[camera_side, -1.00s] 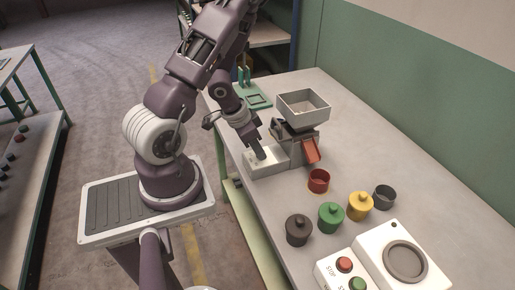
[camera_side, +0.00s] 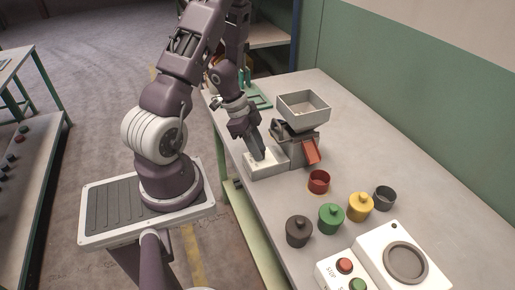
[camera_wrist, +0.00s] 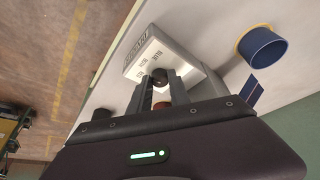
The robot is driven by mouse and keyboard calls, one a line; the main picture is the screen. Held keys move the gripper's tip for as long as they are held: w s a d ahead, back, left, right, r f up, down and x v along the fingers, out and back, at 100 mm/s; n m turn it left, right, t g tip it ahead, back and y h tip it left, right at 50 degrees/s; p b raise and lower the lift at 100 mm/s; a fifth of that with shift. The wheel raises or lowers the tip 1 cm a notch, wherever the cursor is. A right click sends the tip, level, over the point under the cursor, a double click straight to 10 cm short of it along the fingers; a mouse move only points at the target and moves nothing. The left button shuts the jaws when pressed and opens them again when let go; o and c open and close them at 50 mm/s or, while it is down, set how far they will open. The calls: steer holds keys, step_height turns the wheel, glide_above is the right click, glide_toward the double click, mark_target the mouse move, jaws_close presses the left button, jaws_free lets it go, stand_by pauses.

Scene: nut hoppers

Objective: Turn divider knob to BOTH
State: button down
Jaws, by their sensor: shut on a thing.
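The divider knob (camera_wrist: 160,77) is a small dark rounded piece on a pale control box, between my fingertips in the wrist view. My gripper (camera_wrist: 162,80) is shut on it; in the side view my gripper (camera_side: 259,158) reaches down to the box. The pale control box (camera_side: 254,172) stands at the foot of the hopper; in the wrist view its face (camera_wrist: 150,58) carries small printed labels. The label text is too small to read surely, so the knob's setting cannot be told. In the side view the fingers hide the knob.
Several lidded jars, such as the green jar (camera_side: 331,218), and a start/stop panel (camera_side: 338,272) stand nearer. The table's right back is clear.

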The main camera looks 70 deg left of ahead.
steer(key=shift+m, duration=0.6)
steer(key=c, duration=1.2)
jaws_free()
steer(key=v, duration=0.7)
steer(key=shift+a, duration=0.15)
steer(key=shift+w, duration=0.15)
